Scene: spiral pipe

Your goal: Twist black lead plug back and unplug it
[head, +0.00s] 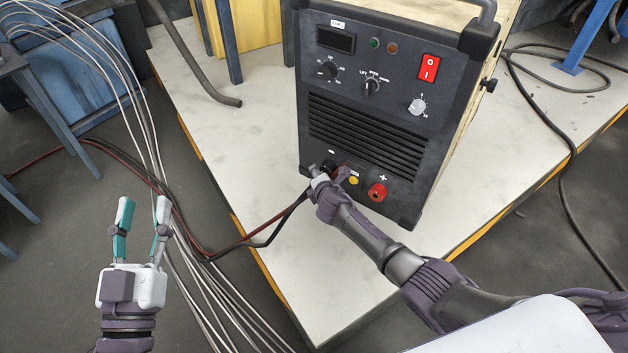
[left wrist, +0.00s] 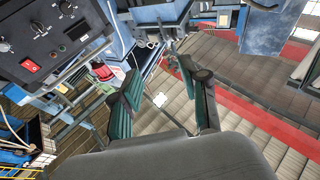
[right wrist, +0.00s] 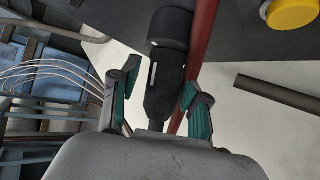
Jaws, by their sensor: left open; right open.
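The black lead plug (right wrist: 165,85) shows in the right wrist view, its thicker end at the dark machine panel and its cable running back toward my gripper. In the head view it is mostly hidden beside the minus socket at the lower front of the welding machine (head: 360,140). My right gripper (right wrist: 160,80) is open, with one finger on each side of the plug. A gap shows on the left side; contact on the right is unclear. My left gripper (head: 141,212) is open and empty, away from the machine to the left.
A red cable (right wrist: 203,45) runs close beside the plug. A yellow connector (head: 353,181) and a red plus socket (head: 377,192) sit to the right of the plug. Several pale thin cables (head: 165,190) hang beside my left gripper. The pale platform (head: 350,270) is mostly bare in front.

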